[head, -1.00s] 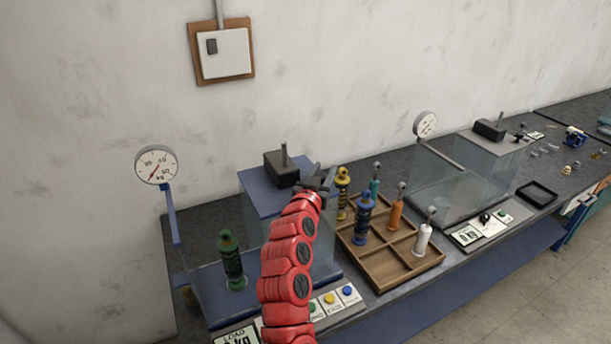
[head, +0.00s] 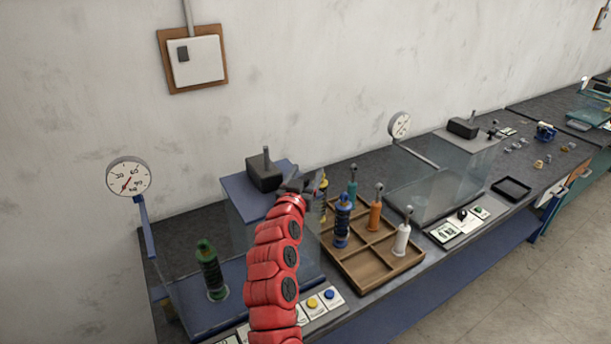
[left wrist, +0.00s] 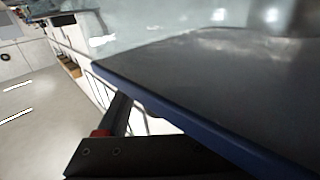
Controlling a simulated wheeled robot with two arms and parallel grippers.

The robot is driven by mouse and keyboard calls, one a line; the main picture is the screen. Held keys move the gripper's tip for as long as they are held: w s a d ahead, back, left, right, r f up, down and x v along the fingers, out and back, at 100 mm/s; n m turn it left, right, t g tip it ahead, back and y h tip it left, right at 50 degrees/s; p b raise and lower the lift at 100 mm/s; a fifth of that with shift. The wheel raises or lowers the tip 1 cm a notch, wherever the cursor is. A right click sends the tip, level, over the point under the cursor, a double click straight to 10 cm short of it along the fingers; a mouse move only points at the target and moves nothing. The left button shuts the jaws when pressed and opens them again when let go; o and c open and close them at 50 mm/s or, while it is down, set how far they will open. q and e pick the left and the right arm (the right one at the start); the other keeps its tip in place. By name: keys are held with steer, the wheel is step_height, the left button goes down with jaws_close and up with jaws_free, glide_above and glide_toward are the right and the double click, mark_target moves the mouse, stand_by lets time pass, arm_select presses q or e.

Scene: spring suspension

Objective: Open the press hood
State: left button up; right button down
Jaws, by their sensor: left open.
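The blue press stands at the left of the head view, with a blue top (head: 240,197), a black block (head: 264,174) on it and clear walls (head: 238,234) below. A green spring damper (head: 210,272) stands upright on its blue base. Clear panels show faintly around it; I cannot tell the hood's exact position. My left gripper (head: 306,181) is open and empty, beside the right edge of the blue top; contact cannot be told. In the left wrist view a dark finger (left wrist: 150,158) lies below a dark slab with a blue edge (left wrist: 185,118). My right gripper is not in view.
A wooden tray (head: 378,268) with several coloured dampers stands just right of my left gripper. A second, grey press (head: 467,135) with clear walls is beyond it. A round gauge (head: 129,177) rises at the left. Buttons (head: 322,300) line the bench front.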

arm_select(q)
steer(key=shift+s, duration=0.1)
steer(key=shift+s+f, duration=0.1)
steer(key=shift+s, duration=0.05)
steer(key=s+a+p, duration=0.3)
steer(key=s+p, duration=0.1)
steer(key=s, duration=1.2)
steer(key=shift+s+a+p, duration=0.15)
steer(key=shift+s+p, duration=0.15)
steer(key=shift+p, duration=0.1)
